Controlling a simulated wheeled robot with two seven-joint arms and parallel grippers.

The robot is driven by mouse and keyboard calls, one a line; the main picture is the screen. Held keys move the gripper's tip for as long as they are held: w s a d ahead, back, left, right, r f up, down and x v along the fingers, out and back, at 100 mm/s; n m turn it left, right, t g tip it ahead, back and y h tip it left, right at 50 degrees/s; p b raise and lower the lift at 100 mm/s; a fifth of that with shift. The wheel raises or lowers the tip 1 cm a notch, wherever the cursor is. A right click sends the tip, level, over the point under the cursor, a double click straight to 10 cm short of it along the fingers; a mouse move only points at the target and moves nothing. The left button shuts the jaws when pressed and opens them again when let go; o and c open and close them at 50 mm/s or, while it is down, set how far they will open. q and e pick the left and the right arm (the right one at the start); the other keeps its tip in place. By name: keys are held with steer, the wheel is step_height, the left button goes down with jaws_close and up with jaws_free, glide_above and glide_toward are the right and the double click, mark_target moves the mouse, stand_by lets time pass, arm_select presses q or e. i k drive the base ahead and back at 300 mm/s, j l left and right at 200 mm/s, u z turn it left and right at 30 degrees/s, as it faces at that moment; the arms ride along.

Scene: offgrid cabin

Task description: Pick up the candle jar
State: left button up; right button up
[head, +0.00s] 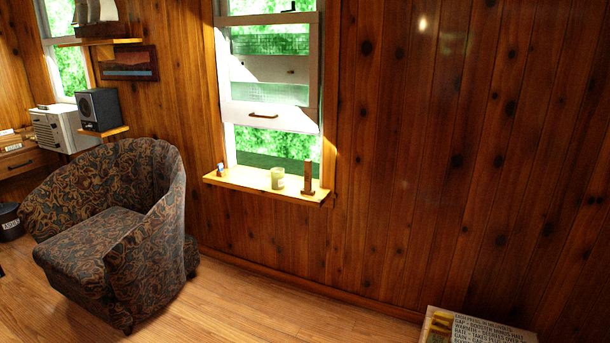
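A small pale yellow-green jar with a light label, which looks like the candle jar (278,178), stands upright on the wooden window sill (245,184). It is near the middle of the sill, below the window. A brown wooden upright object (308,178) stands to its right, apart from it. A small red and blue item (220,170) is at the sill's left end. Neither of my grippers shows in the head view.
A patterned armchair (120,230) stands on the left, left of the sill. A box with printed text (480,330) is at the bottom right. The wooden floor (270,310) between them is clear. A dark speaker (99,109) sits on a small shelf.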

mark_target(277, 178)
steer(key=i, duration=1.35)
steer(key=i+j+z, duration=0.1)
steer(key=i, duration=1.3)
